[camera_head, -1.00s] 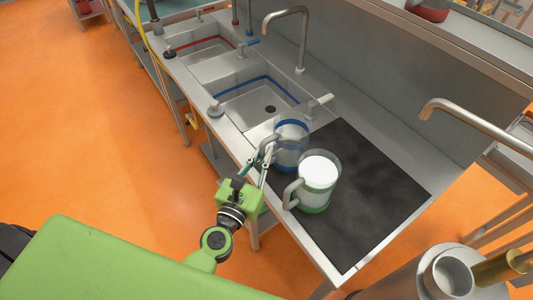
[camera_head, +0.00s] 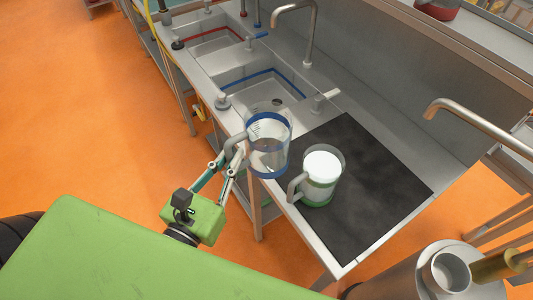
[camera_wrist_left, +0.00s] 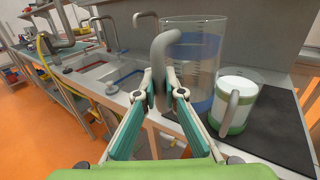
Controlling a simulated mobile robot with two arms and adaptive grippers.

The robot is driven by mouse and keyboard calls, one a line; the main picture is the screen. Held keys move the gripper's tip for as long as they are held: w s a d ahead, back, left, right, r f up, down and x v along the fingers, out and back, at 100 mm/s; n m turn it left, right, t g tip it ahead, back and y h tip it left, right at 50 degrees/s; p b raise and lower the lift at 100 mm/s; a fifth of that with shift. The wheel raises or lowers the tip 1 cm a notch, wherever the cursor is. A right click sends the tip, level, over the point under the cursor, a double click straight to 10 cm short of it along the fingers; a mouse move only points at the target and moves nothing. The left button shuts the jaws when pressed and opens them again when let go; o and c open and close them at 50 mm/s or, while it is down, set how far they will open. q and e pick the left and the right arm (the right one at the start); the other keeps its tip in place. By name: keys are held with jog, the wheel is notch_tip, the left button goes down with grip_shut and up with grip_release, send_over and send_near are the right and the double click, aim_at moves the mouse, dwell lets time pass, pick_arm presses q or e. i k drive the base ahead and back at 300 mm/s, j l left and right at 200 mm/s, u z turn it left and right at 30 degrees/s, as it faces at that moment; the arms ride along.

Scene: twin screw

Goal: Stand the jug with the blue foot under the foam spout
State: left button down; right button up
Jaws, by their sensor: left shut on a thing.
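The jug with the blue foot (camera_head: 270,160) is clear, with blue bands and a grey handle. My left gripper (camera_head: 235,158) is shut on its handle and holds it upright, seemingly raised, at the front edge of the counter. In the left wrist view the fingers (camera_wrist_left: 167,90) close around the handle, and the jug (camera_wrist_left: 203,65) stands right behind them. Curved metal spouts stand over the sink (camera_head: 295,8) and at the right (camera_head: 475,117). I cannot tell which is the foam spout. My right gripper is not in view.
A green-footed jug with white contents (camera_head: 320,175) stands on the black mat (camera_head: 375,190), close to the right of the held jug. Two sink basins (camera_head: 250,85) lie behind. A metal pot (camera_head: 447,272) is at the lower right. The mat's right part is clear.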

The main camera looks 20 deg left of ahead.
aim_at(370, 194)
jog(key=l+u, duration=0.2)
jog(key=l, duration=0.15)
jog(key=k+l+u, duration=0.2)
jog(key=l, duration=0.15)
jog(key=l+u, duration=0.2)
jog(key=k+l+z, duration=0.2)
jog(key=l, duration=0.15)
jog(key=l+z, duration=0.2)
jog(key=i+l, duration=0.05)
jog(key=l, duration=0.05)
